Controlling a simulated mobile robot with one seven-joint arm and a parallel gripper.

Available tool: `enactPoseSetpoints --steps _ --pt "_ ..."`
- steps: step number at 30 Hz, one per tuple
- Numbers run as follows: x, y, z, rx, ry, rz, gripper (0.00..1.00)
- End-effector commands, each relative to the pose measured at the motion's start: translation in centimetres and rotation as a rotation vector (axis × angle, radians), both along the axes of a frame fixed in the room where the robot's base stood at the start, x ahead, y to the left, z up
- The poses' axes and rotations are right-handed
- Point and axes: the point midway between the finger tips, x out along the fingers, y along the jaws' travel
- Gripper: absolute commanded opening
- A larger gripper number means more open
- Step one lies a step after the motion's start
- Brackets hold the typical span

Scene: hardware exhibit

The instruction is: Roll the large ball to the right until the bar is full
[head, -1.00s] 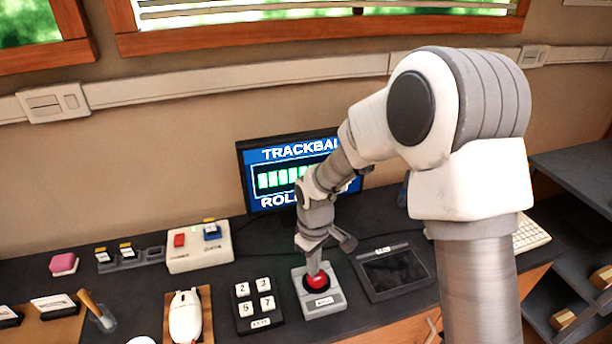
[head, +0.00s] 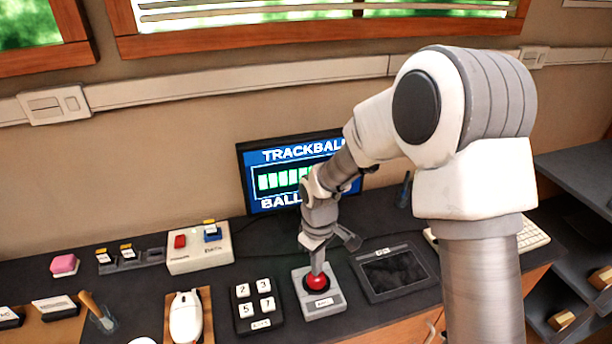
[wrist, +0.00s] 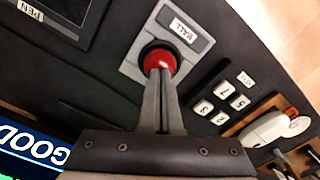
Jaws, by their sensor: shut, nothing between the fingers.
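The large red ball (head: 317,283) sits in a grey base (head: 325,305) labelled BALL on the desk. In the wrist view the ball (wrist: 158,57) shows just beyond my fingertips. My gripper (head: 317,271) is shut and empty, pointing down with its tips at the top of the ball, seemingly touching it. The monitor (head: 262,160) behind reads TRACKBALL, with a row of green blocks forming the bar. My arm hides the bar's right part, so I cannot tell whether it is full. In the wrist view part of the monitor (wrist: 30,150) reads GOOD.
A number keypad (head: 258,305) stands close left of the base, with a white mouse (head: 186,316) farther left. A dark pen tablet (head: 393,273) lies close on the right. A box with red and blue switches (head: 200,252) stands behind left.

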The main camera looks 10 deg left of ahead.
Motion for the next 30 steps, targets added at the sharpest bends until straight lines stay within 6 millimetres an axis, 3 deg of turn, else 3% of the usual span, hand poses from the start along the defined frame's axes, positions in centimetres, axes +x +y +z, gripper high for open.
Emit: enactPoseSetpoints --steps 14,30 --pt "0.1 0.0 0.8 0.001 -0.002 0.0 0.0" --pt "0.1 0.1 4.9 0.001 -0.002 0.0 0.0"
